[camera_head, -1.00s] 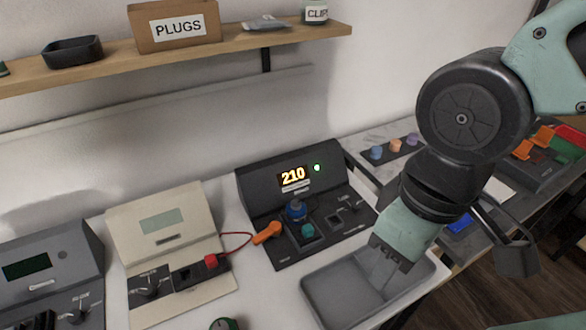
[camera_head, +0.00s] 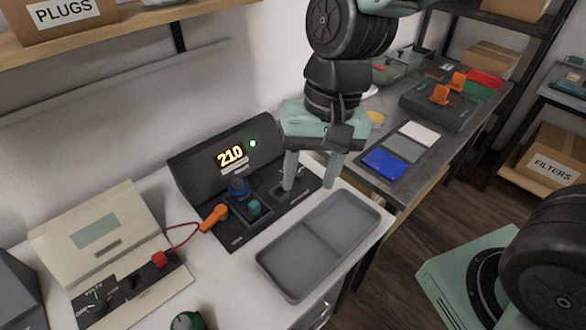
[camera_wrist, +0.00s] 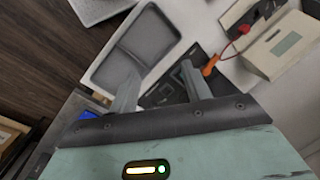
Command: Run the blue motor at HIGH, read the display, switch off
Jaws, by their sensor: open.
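The dark motor test console (camera_head: 190,180) stands on the white bench. Its display (camera_head: 231,156) reads 210 in orange digits, and a green lamp (camera_head: 253,143) beside it is lit. The blue motor (camera_head: 238,188) sits on the console, with a teal part (camera_head: 254,208) in front of it. An orange plug (camera_head: 213,217) is at the console's left side. My gripper (camera_head: 311,182) is open and points down over the console's right end, around the switch area. My fingers partly hide that area; in the wrist view the open fingers (camera_wrist: 160,92) frame the console's dark deck.
A grey two-part tray (camera_head: 262,262) lies in front of the console. A beige meter (camera_head: 60,237) with a red plug (camera_head: 159,259) and red lead stands to the left. A shelf (camera_head: 130,22) runs above. A grey side table (camera_head: 415,173) holds blue and white pieces.

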